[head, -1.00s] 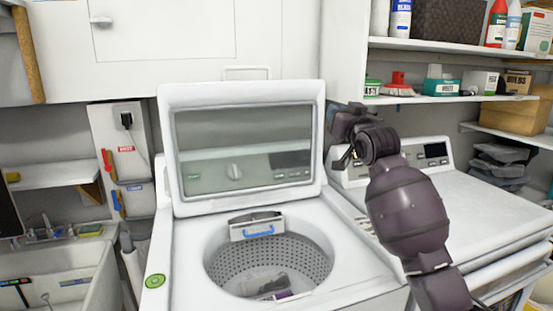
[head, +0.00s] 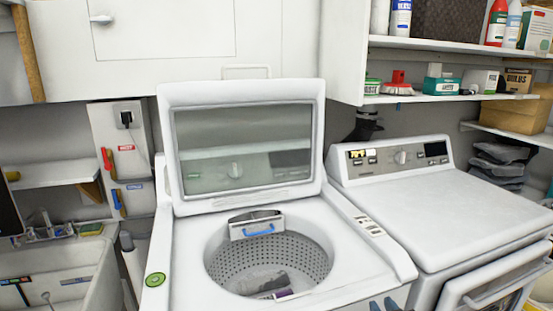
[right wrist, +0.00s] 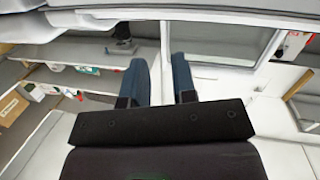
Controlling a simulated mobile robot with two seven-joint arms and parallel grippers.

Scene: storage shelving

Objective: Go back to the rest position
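My right gripper (head: 384,304) shows only as blue fingertips at the bottom edge of the head view, in front of the washer's front right corner. In the right wrist view its two blue fingers (right wrist: 161,72) stand apart with nothing between them. The white top-loading washer (head: 185,255) has its glass lid (head: 245,145) raised. Dark items (head: 270,286) and a small purple one lie in its drum; their kind is unclear. My left gripper is not in the head view.
A white dryer (head: 460,205) stands right of the washer. Shelves (head: 460,98) with bottles and boxes hang above it, and a cabinet (head: 165,35) is above the washer. A sink (head: 75,270) is at the left. The dryer top is bare.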

